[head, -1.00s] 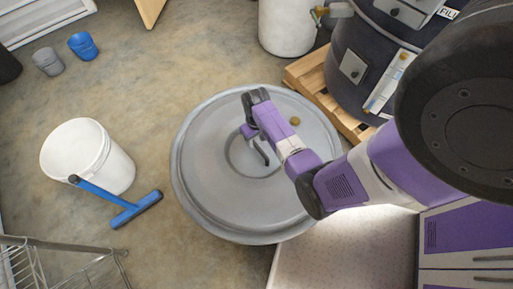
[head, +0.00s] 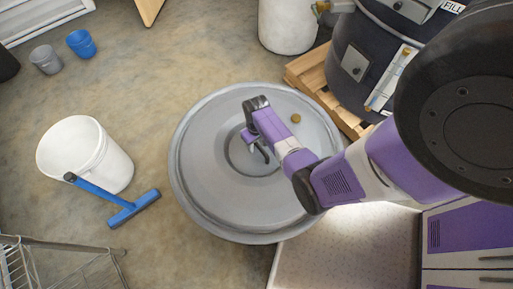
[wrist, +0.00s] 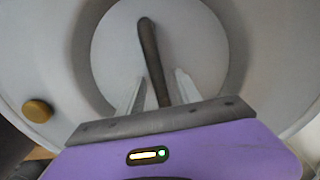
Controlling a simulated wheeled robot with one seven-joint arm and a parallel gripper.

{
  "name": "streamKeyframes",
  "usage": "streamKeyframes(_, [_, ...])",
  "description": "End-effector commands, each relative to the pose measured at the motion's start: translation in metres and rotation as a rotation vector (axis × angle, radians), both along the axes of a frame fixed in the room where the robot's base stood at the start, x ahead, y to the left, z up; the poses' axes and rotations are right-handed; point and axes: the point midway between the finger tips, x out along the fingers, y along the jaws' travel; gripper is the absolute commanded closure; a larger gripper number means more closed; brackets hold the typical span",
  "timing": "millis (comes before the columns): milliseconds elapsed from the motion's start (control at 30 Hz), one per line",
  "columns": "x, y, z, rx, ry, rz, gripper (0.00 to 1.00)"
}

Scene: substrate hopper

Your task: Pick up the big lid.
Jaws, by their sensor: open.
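The big lid (head: 205,185) is a wide, round grey disc with a raised rim and a recessed centre. A dark bar handle (wrist: 149,60) crosses its centre in the wrist view. A small brass-coloured knob (wrist: 37,111) sits on the lid to the left there and also shows in the head view (head: 296,118). My gripper (wrist: 158,82) is open above the lid's centre, its two fingers on either side of the handle's near part. I cannot tell whether the fingers touch the handle. In the head view my arm hides part of the lid's right side.
A white bucket (head: 108,165) and a blue squeegee (head: 134,209) stand left of the lid. A wire rack (head: 60,262) is at the lower left. A dark tank (head: 345,75) on a wooden pallet (head: 305,75) is at the upper right. A pale counter (head: 340,255) adjoins below.

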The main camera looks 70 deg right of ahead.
Motion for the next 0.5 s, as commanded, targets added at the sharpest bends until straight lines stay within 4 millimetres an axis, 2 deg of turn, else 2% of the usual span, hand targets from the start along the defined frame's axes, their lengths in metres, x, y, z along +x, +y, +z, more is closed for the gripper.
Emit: streamKeyframes(500, [0.0002, -0.0001, -0.0036, 0.000, 0.000, 0.000, 0.59])
